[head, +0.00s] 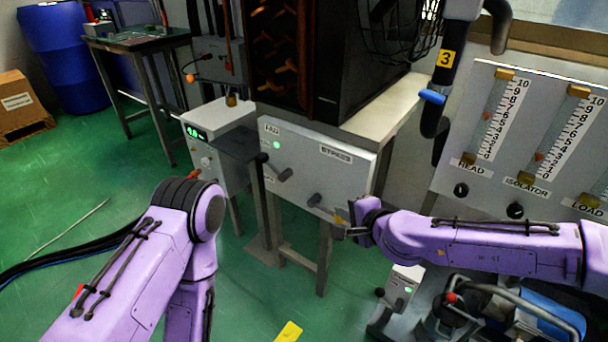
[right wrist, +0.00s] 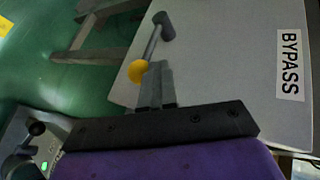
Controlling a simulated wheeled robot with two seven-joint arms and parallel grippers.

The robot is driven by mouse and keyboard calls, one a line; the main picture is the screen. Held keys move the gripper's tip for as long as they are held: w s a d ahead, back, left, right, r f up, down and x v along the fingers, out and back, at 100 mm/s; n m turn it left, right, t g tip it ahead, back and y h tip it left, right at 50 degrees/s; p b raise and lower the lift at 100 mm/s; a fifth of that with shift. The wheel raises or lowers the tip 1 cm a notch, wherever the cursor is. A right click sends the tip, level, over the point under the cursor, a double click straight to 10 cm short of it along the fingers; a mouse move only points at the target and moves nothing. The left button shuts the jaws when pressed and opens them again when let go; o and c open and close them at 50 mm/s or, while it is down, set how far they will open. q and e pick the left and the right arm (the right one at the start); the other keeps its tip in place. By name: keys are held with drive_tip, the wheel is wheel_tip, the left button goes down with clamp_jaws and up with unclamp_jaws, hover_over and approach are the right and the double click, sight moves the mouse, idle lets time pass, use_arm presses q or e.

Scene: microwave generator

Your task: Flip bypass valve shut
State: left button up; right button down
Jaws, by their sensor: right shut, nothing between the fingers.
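The bypass valve's lever has a dark grey grip (head: 314,200) and a short shaft on the front of a light grey panel (head: 345,180). The panel carries the BYPASS label (head: 335,154). In the right wrist view the shaft runs from a yellow round part (right wrist: 138,71) up to the grip (right wrist: 164,24). My right gripper (head: 339,231) is shut and empty, at the panel's lower right. In the right wrist view its fingertips (right wrist: 157,68) are beside the yellow part; I cannot tell whether they touch. My left arm shows, but its gripper is not in view.
A second dark handle (head: 285,174) sits left on the same panel. A meter box (head: 213,135) with a green display stands to its left. The flowmeter board (head: 525,145) and a black hose with a blue lever (head: 432,96) are at right. Green floor lies open at left.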

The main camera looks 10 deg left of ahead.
drive_tip(key=shift+d, duration=0.1)
drive_tip(key=r+p, duration=0.5)
drive_tip(key=shift+w+a+r, duration=0.15)
drive_tip(key=shift+w+a, duration=0.05)
drive_tip(key=shift+a, duration=0.1)
drive_tip(key=v, duration=0.9)
drive_tip(key=shift+s+d+f+p, duration=0.15)
drive_tip(key=shift+s+f+p, duration=0.1)
drive_tip(key=shift+p, duration=0.1)
